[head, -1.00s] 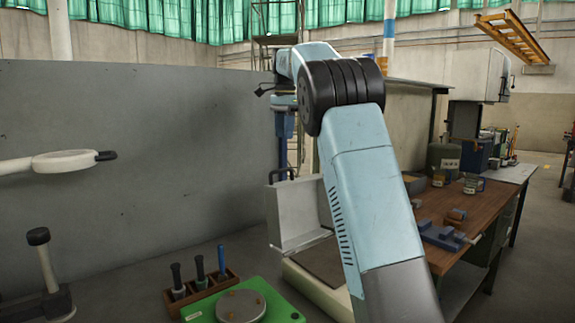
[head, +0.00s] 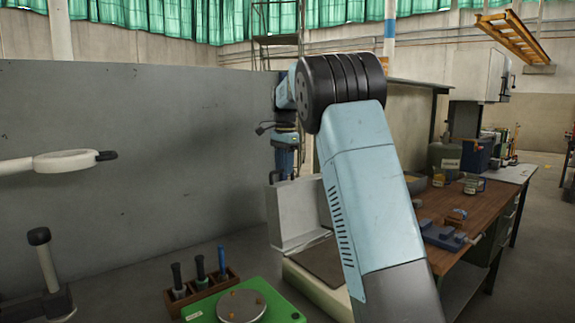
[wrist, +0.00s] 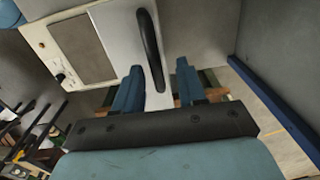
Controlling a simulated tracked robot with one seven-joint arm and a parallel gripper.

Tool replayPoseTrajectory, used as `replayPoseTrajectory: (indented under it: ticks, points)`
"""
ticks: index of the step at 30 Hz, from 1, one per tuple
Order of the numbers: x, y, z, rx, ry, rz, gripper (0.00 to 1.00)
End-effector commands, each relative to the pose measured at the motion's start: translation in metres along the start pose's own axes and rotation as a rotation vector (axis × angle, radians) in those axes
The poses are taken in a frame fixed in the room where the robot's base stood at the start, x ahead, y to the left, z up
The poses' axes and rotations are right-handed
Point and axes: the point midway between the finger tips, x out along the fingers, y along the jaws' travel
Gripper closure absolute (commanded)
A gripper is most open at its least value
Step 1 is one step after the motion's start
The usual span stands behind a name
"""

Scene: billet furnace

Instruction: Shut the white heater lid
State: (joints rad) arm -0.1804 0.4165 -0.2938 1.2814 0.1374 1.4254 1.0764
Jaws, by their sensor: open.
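The white heater lid (head: 297,212) stands upright, open, at the back of the heater (head: 320,270). In the wrist view the lid (wrist: 120,30) carries a dark curved handle (wrist: 151,50), and the heater's grey top plate (wrist: 82,47) shows at upper left. My gripper (head: 284,174) points down at the lid's top edge, close to the handle. In the wrist view my gripper (wrist: 158,78) is open, with its two blue fingers on either side of the handle's lower end; I cannot tell whether they touch it. My arm hides part of the heater in the head view.
A grey partition (head: 150,160) stands behind and left of the lid. A green scale (head: 275,300) and a wooden tool rack (head: 203,290) are in front at left. A wooden workbench (head: 475,212) with a blue vise (head: 440,235) is at right.

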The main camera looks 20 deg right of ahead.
Motion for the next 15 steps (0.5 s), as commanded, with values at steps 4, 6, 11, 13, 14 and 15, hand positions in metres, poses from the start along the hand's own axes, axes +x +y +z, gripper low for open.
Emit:
replayPoseTrajectory:
  ticks: [4, 6, 11, 13, 14, 15]
  points:
    - [-0.0001, 0.0000, -0.0002, 0.000, 0.000, 0.000, 0.62]
    - [-0.0002, 0.0000, -0.0002, 0.000, 0.000, 0.000, 0.68]
    - [-0.0003, 0.0000, -0.0004, 0.000, 0.000, 0.000, 0.84]
    - [-0.0004, -0.0001, -0.0004, 0.000, 0.000, -0.001, 0.90]
    - [-0.0004, -0.0002, -0.0004, 0.000, 0.000, -0.001, 0.93]
    - [-0.0005, -0.0003, -0.0004, 0.000, 0.001, -0.001, 0.97]
